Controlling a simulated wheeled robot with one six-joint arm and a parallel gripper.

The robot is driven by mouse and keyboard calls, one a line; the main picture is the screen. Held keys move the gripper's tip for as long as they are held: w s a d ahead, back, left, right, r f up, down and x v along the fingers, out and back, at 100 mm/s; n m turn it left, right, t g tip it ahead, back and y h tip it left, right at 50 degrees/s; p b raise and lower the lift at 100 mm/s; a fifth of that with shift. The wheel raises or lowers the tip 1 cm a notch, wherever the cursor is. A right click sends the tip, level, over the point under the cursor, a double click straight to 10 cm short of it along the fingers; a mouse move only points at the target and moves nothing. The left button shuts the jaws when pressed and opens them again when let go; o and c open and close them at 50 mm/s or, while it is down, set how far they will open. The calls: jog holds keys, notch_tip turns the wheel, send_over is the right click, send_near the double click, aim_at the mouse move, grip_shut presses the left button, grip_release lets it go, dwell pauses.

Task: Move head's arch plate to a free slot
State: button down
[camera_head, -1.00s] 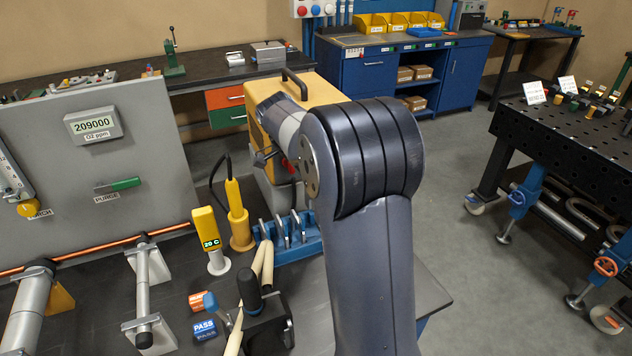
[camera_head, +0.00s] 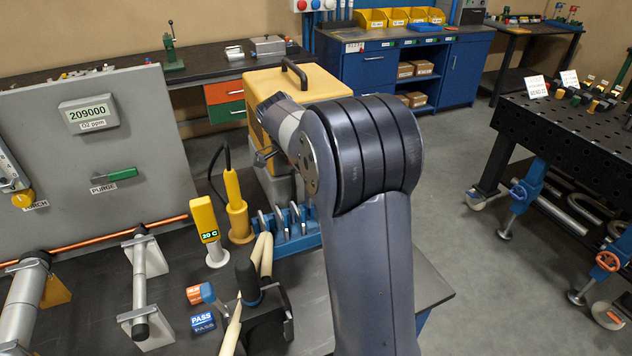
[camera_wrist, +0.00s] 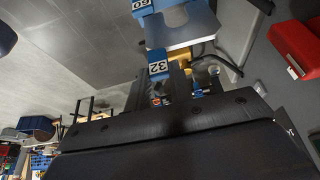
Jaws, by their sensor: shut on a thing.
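In the wrist view, my gripper (camera_wrist: 178,82) is shut, its fingers partly hidden beyond the dark wrist body. A grey metal arch plate (camera_wrist: 190,35) with a rounded cutout and a blue tag marked 32 extends from the fingers. A second blue piece marked 60 (camera_wrist: 140,6) shows at the upper edge by the cutout. In the head view my arm hides the gripper and the held plate. A blue slotted rack (camera_head: 292,246) stands on the bench with several upright metal plates in it. My arm covers its right end, so which slots are free cannot be told.
The yellow-sided machine (camera_head: 290,90) stands behind the rack. A yellow tool (camera_head: 236,205) and a yellow meter (camera_head: 207,225) stand left of it. A grey panel (camera_head: 90,150) rises at left.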

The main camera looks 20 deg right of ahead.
jog(key=shift+f+b, duration=0.55)
jog(key=shift+f, duration=0.1)
dwell(0.4)
jog(key=shift+f+b, duration=0.4)
jog(key=shift+f, duration=0.2)
jog(key=shift+f+b, duration=0.65)
jog(key=shift+f, duration=0.25)
dwell(0.4)
jog(key=shift+f+b, duration=0.55)
jog(key=shift+b, duration=0.05)
jog(key=c, duration=1.2)
grip_release()
jog(key=shift+o, duration=0.2)
